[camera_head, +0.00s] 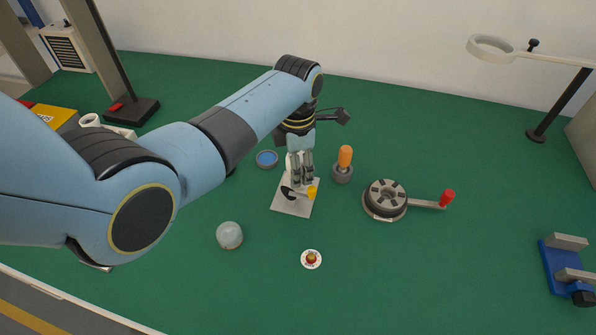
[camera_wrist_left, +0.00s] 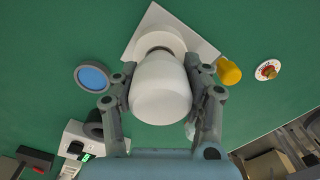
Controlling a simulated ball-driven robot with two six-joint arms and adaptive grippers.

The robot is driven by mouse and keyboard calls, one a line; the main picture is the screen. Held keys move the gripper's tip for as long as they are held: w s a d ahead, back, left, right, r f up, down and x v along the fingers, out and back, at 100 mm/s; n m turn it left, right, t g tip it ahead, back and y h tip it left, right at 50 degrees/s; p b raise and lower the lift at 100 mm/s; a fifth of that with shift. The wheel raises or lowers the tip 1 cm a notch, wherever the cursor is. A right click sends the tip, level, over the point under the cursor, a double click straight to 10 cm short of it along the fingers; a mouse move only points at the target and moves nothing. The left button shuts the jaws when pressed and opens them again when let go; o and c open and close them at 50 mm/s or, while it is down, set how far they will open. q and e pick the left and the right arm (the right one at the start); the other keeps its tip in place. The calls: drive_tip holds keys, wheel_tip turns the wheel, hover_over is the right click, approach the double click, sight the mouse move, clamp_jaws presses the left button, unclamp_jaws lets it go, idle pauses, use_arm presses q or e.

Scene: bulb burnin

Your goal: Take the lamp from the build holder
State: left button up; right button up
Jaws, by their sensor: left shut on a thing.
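The lamp (camera_wrist_left: 160,92) is a white rounded bulb that fills the middle of the left wrist view. My left gripper (camera_head: 301,178) is shut on it, with one finger on each side, and it also shows in the wrist view (camera_wrist_left: 162,95). The build holder is a pale square plate (camera_head: 289,209) with a white round seat (camera_wrist_left: 156,40) and a yellow post (camera_head: 312,192) at its side. The lamp's narrow end points at the seat; I cannot tell whether it is still inside. In the head view the fingers hide most of the lamp. My right gripper is not in view.
A blue dish (camera_head: 267,158) lies left of the holder, an orange-handled tool (camera_head: 345,157) in a grey pot to its right. A grey drum (camera_head: 385,197) with a red-knobbed crank stands further right. A glass dome (camera_head: 229,235) and a small round button (camera_head: 311,259) lie in front.

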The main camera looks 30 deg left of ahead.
use_arm(q)
wheel_tip(320, 180, up, 10)
drive_tip(key=shift+r+p, duration=0.2)
drive_tip(key=shift+p, duration=0.25)
wheel_tip(320, 180, up, 4)
drive_tip(key=p, duration=0.5)
idle(0.5)
